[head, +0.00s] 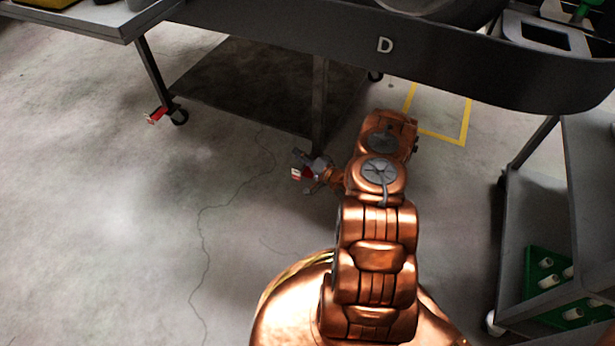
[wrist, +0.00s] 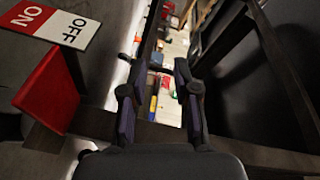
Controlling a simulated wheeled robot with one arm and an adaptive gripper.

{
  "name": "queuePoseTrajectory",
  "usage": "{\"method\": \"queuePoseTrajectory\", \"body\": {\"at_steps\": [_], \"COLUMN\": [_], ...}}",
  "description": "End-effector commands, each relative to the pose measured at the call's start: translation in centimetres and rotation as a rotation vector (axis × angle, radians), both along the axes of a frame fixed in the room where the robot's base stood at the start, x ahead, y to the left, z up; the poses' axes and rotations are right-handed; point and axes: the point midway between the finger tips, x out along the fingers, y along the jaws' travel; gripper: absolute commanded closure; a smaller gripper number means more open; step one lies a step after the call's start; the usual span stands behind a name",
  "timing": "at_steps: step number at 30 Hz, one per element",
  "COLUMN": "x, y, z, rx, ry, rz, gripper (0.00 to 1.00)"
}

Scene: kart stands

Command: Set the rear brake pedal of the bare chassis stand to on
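A red brake pedal (wrist: 50,90) is large at the left of the wrist view, beside a label plate (wrist: 52,22) with a red ON half and a white OFF half. The pedal slants and lies nearer the OFF half. In the head view the red pedal (head: 308,173) shows small by the leg of the stand marked D (head: 300,35), partly hidden by my gripper (head: 303,160). In the wrist view my gripper (wrist: 160,108) has its fingers apart with nothing between them. The pedal is left of the fingers, apart from them.
Another red pedal (head: 157,115) sits by a caster of the stand at left. A grey cart (head: 545,250) with green trays stands at right. Dark stand rails run close beside the fingers in the wrist view. Open concrete floor (head: 110,220) lies at left.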

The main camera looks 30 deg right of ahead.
Motion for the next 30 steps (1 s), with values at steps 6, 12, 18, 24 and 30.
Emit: {"method": "queuePoseTrajectory", "body": {"at_steps": [6,12,18,24,30], "x": [-7.8,-10.7,-10.9,-8.7,-6.0], "y": [-1.8,-2.3,-2.5,-2.0,-1.6], "z": [-2.6,-6.8,-8.0,-8.1,-8.1], "rx": [0.261,0.367,0.383,0.382,0.381], "ry": [0.013,0.033,0.040,0.039,0.040], "rz": [-0.029,-0.083,-0.106,-0.102,-0.102], "gripper": [0.70,0.70,0.70,0.70,0.70]}}
